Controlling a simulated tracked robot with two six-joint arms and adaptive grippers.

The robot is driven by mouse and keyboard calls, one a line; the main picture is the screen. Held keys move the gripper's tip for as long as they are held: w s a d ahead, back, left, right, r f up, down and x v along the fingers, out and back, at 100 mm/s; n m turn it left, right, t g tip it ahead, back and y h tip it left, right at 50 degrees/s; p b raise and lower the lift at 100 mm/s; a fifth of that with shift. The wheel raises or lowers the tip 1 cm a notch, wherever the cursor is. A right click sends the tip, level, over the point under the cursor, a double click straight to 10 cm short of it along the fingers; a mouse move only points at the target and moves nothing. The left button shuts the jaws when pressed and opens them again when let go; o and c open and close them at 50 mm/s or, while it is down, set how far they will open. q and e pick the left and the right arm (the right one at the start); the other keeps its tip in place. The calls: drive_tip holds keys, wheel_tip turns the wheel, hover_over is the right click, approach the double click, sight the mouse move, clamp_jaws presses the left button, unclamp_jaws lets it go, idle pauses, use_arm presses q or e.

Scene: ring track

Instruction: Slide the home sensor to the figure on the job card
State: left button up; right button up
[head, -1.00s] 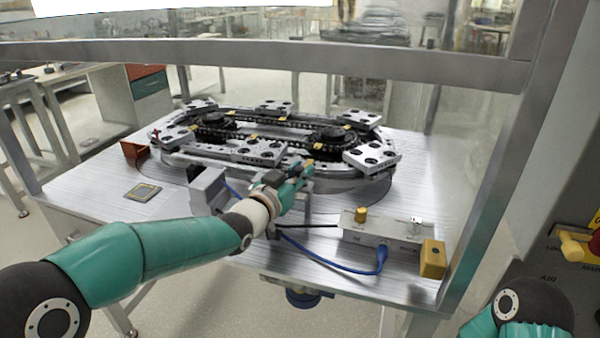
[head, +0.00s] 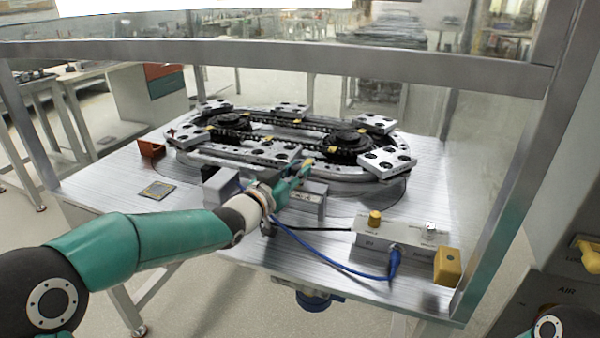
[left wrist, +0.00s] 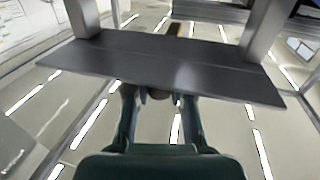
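The ring track (head: 215,152) lies on the metal table, with several plates with dark round holes along it. My left gripper (head: 296,176) is at the track's near side, by a grey bracket (head: 308,200). A grey block (head: 221,186) stands just left of it. In the left wrist view the two fingers (left wrist: 160,98) stand apart under a dark flat plate (left wrist: 165,62), with a small brownish part between the tips. Whether they touch that part is unclear. I cannot make out the home sensor for certain, nor a readable job card. My right gripper is out of view.
A control box (head: 395,240) with a yellow knob and a blue cable stands at the front right, beside a yellow block (head: 447,267). A small dark square (head: 157,190) and an orange-brown bracket (head: 151,148) are at the left. Frame posts and a crossbar enclose the table.

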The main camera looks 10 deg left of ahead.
use_arm(q)
drive_tip(key=o, duration=0.4)
drive_tip(key=shift+o, duration=0.2)
drive_tip(key=v, duration=1.2)
drive_tip(key=shift+a+f, duration=0.1)
